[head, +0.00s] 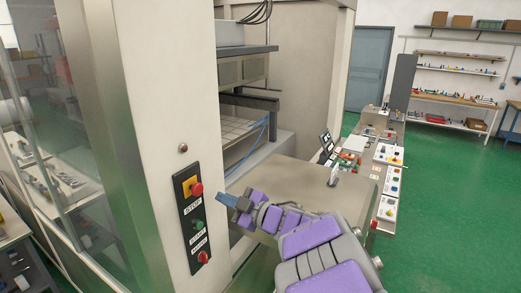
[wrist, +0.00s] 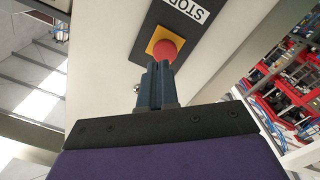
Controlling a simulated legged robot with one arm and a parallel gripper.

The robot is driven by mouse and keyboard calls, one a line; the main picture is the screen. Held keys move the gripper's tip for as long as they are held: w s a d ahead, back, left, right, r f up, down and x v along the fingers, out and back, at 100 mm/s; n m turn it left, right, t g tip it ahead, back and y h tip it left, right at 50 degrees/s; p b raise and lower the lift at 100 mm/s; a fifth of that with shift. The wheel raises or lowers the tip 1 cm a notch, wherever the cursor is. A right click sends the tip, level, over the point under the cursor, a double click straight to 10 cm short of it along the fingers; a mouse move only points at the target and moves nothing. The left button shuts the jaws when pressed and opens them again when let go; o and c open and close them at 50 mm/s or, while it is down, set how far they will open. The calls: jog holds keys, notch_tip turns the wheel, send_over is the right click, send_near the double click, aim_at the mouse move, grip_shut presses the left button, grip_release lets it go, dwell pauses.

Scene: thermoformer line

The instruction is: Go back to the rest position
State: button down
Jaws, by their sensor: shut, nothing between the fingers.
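My gripper (head: 229,200) is shut and empty, its blue-grey fingers together and aimed left at the button panel (head: 190,207). In the head view the fingertips are a little to the right of the red STOP button (head: 196,189), with a small gap showing. In the wrist view the shut fingers (wrist: 157,72) stand just below the red button (wrist: 165,50) on its yellow plate, overlapping its lower edge; contact cannot be told there. The panel also has a green button (head: 197,226) and a lower red button (head: 203,257).
The panel sits on a pale machine column (head: 185,80). The open machine bay (head: 240,130) lies behind my gripper. A metal table (head: 310,185) is to the right, with control boxes (head: 388,182) beyond. Green floor (head: 450,220) is clear at right.

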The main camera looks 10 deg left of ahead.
jog(key=w+d+f+m+t+h+b, duration=0.25)
jog(key=d+m+t+h, duration=0.2)
jog(key=d, duration=0.55)
jog(key=w+d+f+m+t+h+b, duration=0.1)
jog(key=w+d+m+t+h+b, duration=0.35)
jog(key=d, duration=0.55)
jog(key=s+d+f+m+g+h+b, duration=0.2)
jog(key=s+d+f+m+g+h, duration=0.15)
jog(key=s+d+f+h, duration=0.35)
jog(key=s+d+f+m+g+h+b, duration=0.2)
jog(key=s+d+f+m+b, duration=0.15)
jog(key=d, duration=0.45)
jog(key=s+d+f+m+g+h+b, duration=0.1)
jog(key=s+d+f+m+g+b, duration=0.15)
jog(key=s+f, duration=0.5)
jog(key=s+d+f+m+g+b, duration=0.15)
jog(key=s+f+g, duration=0.25)
jog(key=s, duration=0.7)
jog(key=s+a+f+g+y+b, duration=0.1)
jog(key=s+a+f+g+b, duration=0.1)
jog(key=s, duration=0.7)
jog(key=s+a+f+g+y+b, duration=0.1)
jog(key=s+a+f+g, duration=0.3)
jog(key=s, duration=0.6)
jog(key=shift+s+a+f+m+y+b, duration=0.3)
jog(key=shift+a+f+m+y+b, duration=0.05)
jog(key=shift+a+m+y+b, duration=0.05)
